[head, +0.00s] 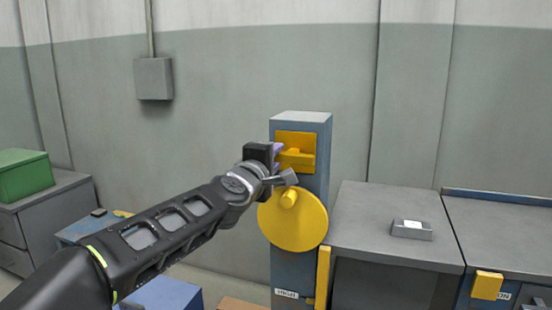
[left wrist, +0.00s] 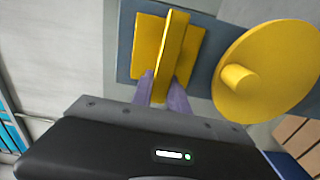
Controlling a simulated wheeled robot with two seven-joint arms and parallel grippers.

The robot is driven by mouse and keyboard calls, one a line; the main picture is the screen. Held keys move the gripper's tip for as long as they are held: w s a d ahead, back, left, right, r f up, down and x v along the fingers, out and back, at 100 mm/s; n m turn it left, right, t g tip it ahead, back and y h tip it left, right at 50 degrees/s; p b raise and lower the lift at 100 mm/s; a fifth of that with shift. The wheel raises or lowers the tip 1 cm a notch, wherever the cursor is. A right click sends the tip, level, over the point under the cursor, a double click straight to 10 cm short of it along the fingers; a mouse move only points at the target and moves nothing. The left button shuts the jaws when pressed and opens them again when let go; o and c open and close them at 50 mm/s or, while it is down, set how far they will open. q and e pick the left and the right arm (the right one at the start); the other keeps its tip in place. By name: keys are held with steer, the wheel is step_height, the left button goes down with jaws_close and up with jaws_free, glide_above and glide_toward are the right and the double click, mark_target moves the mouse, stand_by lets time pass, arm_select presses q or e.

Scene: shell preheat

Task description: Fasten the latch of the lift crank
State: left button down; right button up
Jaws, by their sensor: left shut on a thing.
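The lift crank is a yellow disc (head: 305,222) with a short peg handle on a blue-grey post (head: 300,118); it also shows at the right of the left wrist view (left wrist: 285,75). The latch is a yellow plate with a raised bar (head: 298,150) on the post above the disc. In the left wrist view the bar (left wrist: 172,45) stands out from its plate. My left gripper (head: 278,150) has its purple fingers on either side of the bar's near end (left wrist: 165,92), shut on it. The fingertips are partly hidden in the head view. My right gripper is not in view.
A grey-topped cabinet (head: 385,250) stands right of the post, with a small grey holder (head: 411,230) on top. Another bench (head: 505,235) stands farther right. A green box (head: 24,175) sits on a grey cabinet at left. A wall box (head: 153,78) hangs behind.

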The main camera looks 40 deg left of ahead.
arm_select(q)
steer(key=shift+f, duration=0.15)
stand_by(0.3)
steer(key=c, duration=1.3)
jaws_free()
steer(key=p+v, duration=0.1)
steer(key=v, duration=0.6)
steer(key=shift+s+d+p, duration=0.1)
steer(key=shift+s+p, duration=0.25)
steer(key=shift+s, duration=0.05)
